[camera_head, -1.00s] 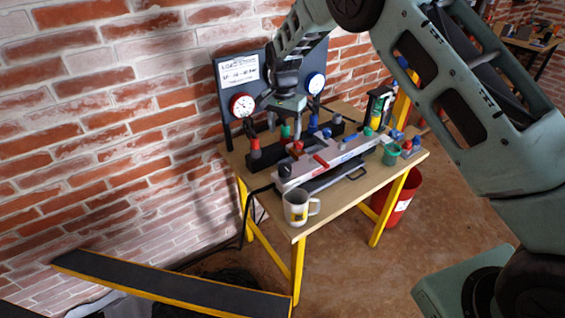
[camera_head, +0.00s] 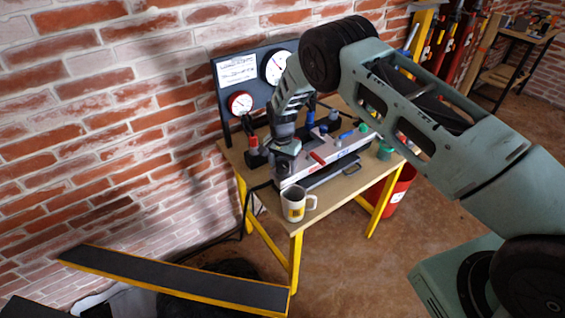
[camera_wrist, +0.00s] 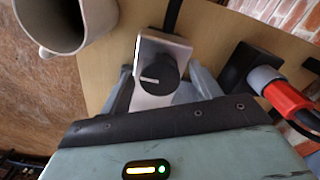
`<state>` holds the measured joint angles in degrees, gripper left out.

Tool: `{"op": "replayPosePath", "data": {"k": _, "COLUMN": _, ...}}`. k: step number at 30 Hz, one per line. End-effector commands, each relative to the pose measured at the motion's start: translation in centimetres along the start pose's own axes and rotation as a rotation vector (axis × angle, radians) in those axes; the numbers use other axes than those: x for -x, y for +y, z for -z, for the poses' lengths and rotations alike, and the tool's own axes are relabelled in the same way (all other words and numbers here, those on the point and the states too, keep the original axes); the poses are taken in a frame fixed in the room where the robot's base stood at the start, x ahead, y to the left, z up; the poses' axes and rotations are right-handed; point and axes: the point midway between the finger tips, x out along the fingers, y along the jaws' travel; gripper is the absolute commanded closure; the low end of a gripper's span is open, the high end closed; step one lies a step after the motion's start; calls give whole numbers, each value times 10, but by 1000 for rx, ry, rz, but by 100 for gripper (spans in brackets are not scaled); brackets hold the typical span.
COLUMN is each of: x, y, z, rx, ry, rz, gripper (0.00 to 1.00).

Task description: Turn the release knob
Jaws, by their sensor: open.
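The release knob (camera_wrist: 157,75) is a round black knob with a white pointer line, on a silver end plate (camera_wrist: 160,48) in the wrist view. In the head view the knob (camera_head: 283,168) shows dark on the near end of the long grey test unit (camera_head: 325,158). My gripper (camera_wrist: 163,84) is open, with one finger to each side of the knob in the wrist view. I cannot tell whether either finger touches it. In the head view my gripper (camera_head: 286,148) is just above the unit's near end, and its fingertips are hard to make out.
A white mug (camera_head: 293,204) stands close by at the table's front corner; it also shows in the wrist view (camera_wrist: 62,28). A red-and-grey fitting (camera_wrist: 282,97) is to the right. Gauges (camera_head: 240,102) stand behind, against the brick wall. A red bin (camera_head: 397,190) is beside the table.

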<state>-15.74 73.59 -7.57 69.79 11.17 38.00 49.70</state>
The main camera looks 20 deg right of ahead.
Motion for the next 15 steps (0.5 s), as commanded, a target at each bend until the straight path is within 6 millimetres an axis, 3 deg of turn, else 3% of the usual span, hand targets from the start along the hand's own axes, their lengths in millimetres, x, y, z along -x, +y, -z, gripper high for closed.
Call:
{"op": "replayPosePath", "data": {"k": 5, "x": 0, "y": 0, "z": 0, "rx": 0, "ry": 0, "rz": 0, "gripper": 37}}
{"op": "replayPosePath", "data": {"k": 10, "x": 0, "y": 0, "z": 0, "rx": 0, "ry": 0, "rz": 0, "gripper": 79}}
{"op": "replayPosePath", "data": {"k": 15, "x": 0, "y": 0, "z": 0, "rx": 2, "ry": 0, "rz": 0, "gripper": 82}}
